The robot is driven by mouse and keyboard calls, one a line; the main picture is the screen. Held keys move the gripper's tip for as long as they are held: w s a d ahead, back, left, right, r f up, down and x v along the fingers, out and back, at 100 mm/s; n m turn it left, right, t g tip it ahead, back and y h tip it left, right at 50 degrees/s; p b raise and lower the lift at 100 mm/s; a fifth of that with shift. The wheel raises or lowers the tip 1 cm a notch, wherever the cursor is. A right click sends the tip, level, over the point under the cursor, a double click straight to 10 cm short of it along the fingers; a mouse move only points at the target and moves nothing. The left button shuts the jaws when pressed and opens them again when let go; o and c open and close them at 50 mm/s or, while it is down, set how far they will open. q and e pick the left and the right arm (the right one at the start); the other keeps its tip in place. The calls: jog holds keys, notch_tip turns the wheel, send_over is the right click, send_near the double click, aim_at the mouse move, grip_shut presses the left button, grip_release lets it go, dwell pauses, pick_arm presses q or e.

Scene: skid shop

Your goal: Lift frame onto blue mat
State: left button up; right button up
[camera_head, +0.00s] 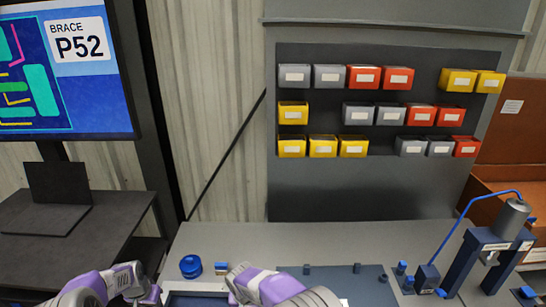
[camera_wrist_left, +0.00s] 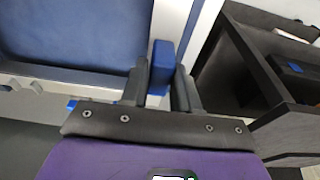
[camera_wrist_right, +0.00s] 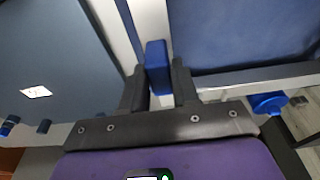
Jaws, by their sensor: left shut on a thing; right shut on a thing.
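The frame has pale grey rails around a dark blue inside, and its edge shows at the bottom of the head view (camera_head: 198,293). It also shows in the left wrist view (camera_wrist_left: 204,30) and the right wrist view (camera_wrist_right: 150,22). My left gripper (camera_head: 153,297) is shut on one blue handle (camera_wrist_left: 161,62) of the frame. My right gripper (camera_head: 234,288) is shut on another blue handle (camera_wrist_right: 157,62). The blue mat (camera_head: 352,287) lies on the bench right of the frame, partly hidden by my right arm. I cannot tell whether the frame is off the bench.
A blue round knob (camera_head: 191,266) and a small blue and orange piece (camera_head: 221,268) are behind the frame. Small dark posts (camera_head: 307,269) stand at the mat's edge. A dark blue press (camera_head: 480,262) stands at the right. Bins (camera_head: 362,77) hang on the back panel.

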pick_arm(q)
jog(key=shift+f, duration=0.15)
pick_arm(e)
jog(key=shift+f, duration=0.15)
pick_arm(q)
jog(key=shift+f, duration=0.65)
pick_arm(e)
jog(key=shift+f, duration=0.65)
pick_arm(q)
jog(key=shift+f, duration=0.25)
pick_arm(e)
jog(key=shift+f, duration=0.25)
jog(key=o, duration=1.1)
jog(key=shift+s, duration=0.1)
jog(key=shift+c, duration=0.2)
pick_arm(q)
jog(key=o, duration=1.1)
